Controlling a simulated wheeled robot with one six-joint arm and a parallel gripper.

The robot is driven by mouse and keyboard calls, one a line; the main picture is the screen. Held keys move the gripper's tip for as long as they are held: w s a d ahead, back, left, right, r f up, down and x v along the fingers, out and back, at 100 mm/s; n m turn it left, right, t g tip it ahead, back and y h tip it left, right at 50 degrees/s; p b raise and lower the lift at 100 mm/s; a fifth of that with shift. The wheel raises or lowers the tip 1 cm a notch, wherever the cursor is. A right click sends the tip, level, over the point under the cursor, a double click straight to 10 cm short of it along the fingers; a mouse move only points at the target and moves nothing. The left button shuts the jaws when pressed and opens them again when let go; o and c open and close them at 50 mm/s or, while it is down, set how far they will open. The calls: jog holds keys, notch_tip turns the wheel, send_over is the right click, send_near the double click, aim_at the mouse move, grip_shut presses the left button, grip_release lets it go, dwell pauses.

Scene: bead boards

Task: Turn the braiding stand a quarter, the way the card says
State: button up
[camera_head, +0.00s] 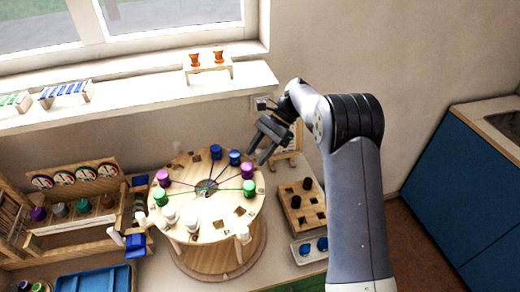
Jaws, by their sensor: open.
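The braiding stand (208,228) is a round wooden disc on a round wooden base, in the middle of the picture. Bobbins in blue, purple, green and white stand around its rim, with dark threads running to the centre hole (206,187). Several square slots in the disc are empty. My gripper (262,146) is open and empty above the back right edge of the disc, near the blue bobbins (235,157). A small framed board on a wooden easel (287,157) stands behind my gripper, partly hidden; I cannot read whether it is the card.
A wooden block with square holes (304,212) and a white tray with blue pieces (312,247) stand right of the stand. A wooden rack (80,213) with spools and a blue tray (93,283) are at left. The window shelf (140,97) runs behind.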

jog(key=v, duration=1)
jog(key=shift+d+r, duration=0.25)
jog(key=shift+w, duration=0.15)
jog(key=shift+c, duration=0.5)
